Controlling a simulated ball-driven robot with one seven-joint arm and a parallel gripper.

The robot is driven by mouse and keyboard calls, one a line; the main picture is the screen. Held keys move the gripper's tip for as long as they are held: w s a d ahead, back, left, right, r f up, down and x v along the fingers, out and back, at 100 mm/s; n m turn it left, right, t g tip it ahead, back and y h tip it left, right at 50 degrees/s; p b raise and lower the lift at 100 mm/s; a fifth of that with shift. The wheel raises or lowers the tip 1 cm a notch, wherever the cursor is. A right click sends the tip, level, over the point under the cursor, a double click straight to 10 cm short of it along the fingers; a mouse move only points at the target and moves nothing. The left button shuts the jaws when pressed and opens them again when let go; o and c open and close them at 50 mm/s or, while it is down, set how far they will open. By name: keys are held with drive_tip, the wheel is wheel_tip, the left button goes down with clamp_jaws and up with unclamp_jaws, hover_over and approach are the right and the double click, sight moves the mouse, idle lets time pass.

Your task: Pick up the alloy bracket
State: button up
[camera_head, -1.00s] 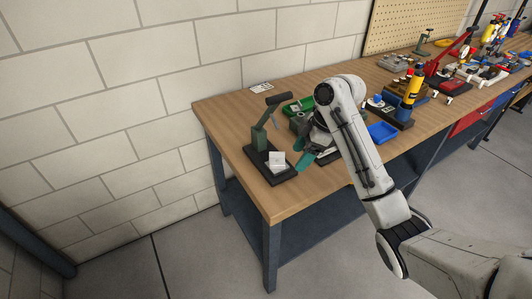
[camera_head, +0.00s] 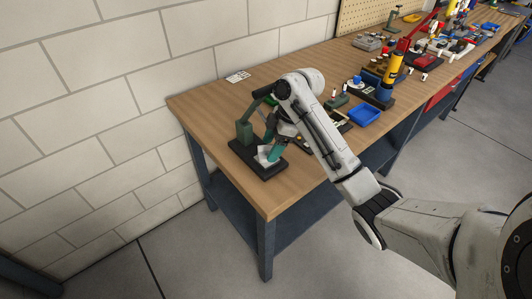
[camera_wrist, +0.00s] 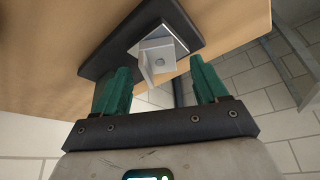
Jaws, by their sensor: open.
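The alloy bracket (camera_wrist: 156,58) is a pale grey angled piece on the black base (camera_wrist: 108,56) of a green press-like stand. In the head view the bracket (camera_head: 264,154) shows as a small light patch on the base, partly covered by a green finger. My gripper (camera_wrist: 160,86) has two green fingers spread apart, one on each side of the bracket in the wrist view. They point toward it and nothing is held between them. In the head view my gripper (camera_head: 275,148) is low over the base; whether it touches the bracket I cannot tell.
The green stand's upright (camera_head: 244,132) and its dark lever stand close beside my gripper. A blue tray (camera_head: 364,115) and a yellow-and-blue cylinder (camera_head: 392,70) are farther right. The wooden bench top (camera_head: 290,187) is clear toward its front left corner.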

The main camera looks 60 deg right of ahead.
drive_tip(key=shift+x, duration=0.95)
drive_tip(key=c, duration=1.2)
